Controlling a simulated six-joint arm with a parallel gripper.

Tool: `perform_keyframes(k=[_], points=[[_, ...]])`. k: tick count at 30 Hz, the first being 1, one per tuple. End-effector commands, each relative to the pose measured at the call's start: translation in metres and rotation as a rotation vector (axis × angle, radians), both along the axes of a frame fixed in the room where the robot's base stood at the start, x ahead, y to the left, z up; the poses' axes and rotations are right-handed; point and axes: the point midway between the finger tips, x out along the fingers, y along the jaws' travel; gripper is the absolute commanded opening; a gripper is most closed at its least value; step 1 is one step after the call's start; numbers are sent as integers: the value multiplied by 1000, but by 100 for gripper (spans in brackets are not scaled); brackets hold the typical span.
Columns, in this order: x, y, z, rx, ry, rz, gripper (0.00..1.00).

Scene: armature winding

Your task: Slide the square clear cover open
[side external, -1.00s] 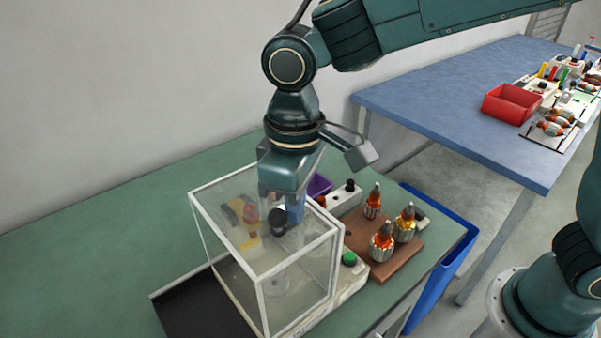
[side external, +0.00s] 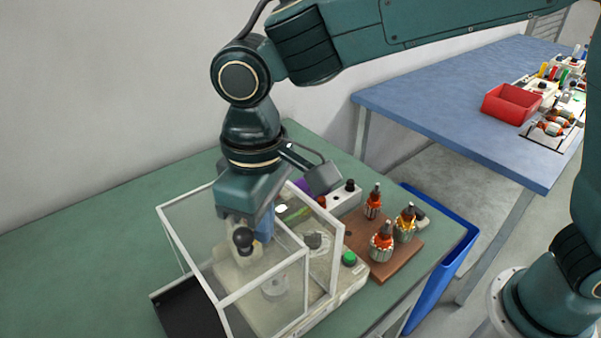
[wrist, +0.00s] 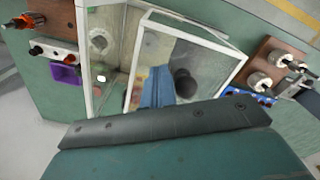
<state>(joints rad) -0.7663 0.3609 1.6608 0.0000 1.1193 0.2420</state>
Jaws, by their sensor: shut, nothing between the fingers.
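The square clear cover (side external: 205,284) is a see-through box panel with a white frame and a black round knob (side external: 242,240). It stands shifted left of the fixed clear housing (side external: 339,262), overlapping it, with an opening on the right side. My gripper (side external: 264,230) points down with its blue fingers shut and empty, right beside the knob. Whether they touch it is hard to tell. In the wrist view the fingers (wrist: 157,90) show left of the knob (wrist: 185,84), over the tilted white cover frame (wrist: 213,46).
A cream machine base with a green button (side external: 349,258) lies under the housing. A brown board (side external: 396,262) with several copper-wound armatures stands to the right, by a white block (side external: 343,197) and a purple bin (side external: 304,186). A black tray (side external: 186,309) lies left. The green table is clear at far left.

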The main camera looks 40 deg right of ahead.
Motion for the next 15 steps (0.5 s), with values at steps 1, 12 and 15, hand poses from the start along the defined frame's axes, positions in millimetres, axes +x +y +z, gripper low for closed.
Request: perform_keyframes(k=[1,12,15], points=[[0,3,0,-1,1,2,0],[0,24,0,-1,1,2,0],[0,30,0,-1,1,0,0]])
